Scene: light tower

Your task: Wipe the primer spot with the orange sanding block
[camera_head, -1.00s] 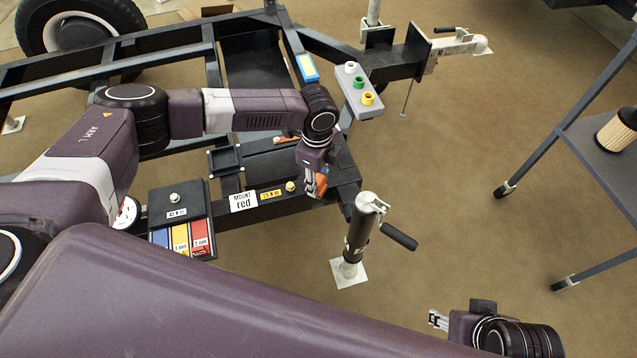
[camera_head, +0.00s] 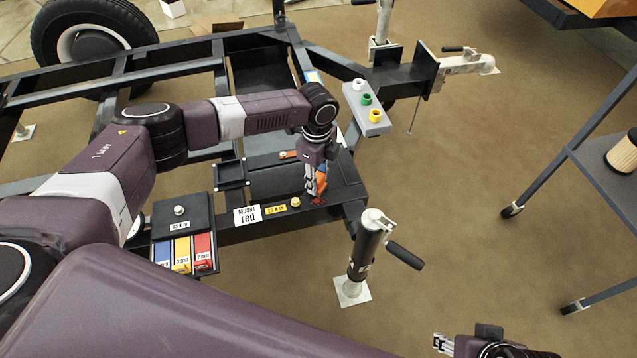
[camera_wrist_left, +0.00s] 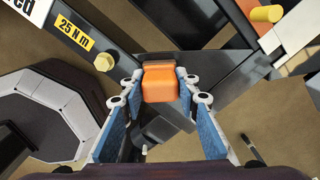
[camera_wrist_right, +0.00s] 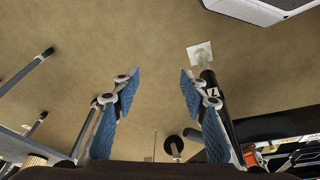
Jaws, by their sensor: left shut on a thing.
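The orange sanding block (camera_wrist_left: 160,83) is between the fingertips of my left gripper (camera_wrist_left: 160,90) in the left wrist view. My left gripper (camera_head: 317,190) is shut on it and points down over the dark frame plate near the trailer's front corner, right of the yellow 25 N m label. The orange block (camera_head: 321,180) is partly covered by the fingers in the head view. I cannot tell whether it touches the plate. I cannot make out the primer spot; it may be hidden under the block. My right gripper (camera_head: 440,344) is open and empty at the bottom right, over the floor.
A jack post (camera_head: 364,255) with a crank handle (camera_head: 405,255) stands just right of the plate. A grey box with coloured buttons (camera_head: 366,108) is behind. A tray of coloured boxes (camera_head: 183,255) is at the left. A cart (camera_head: 600,170) stands at the right over open floor.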

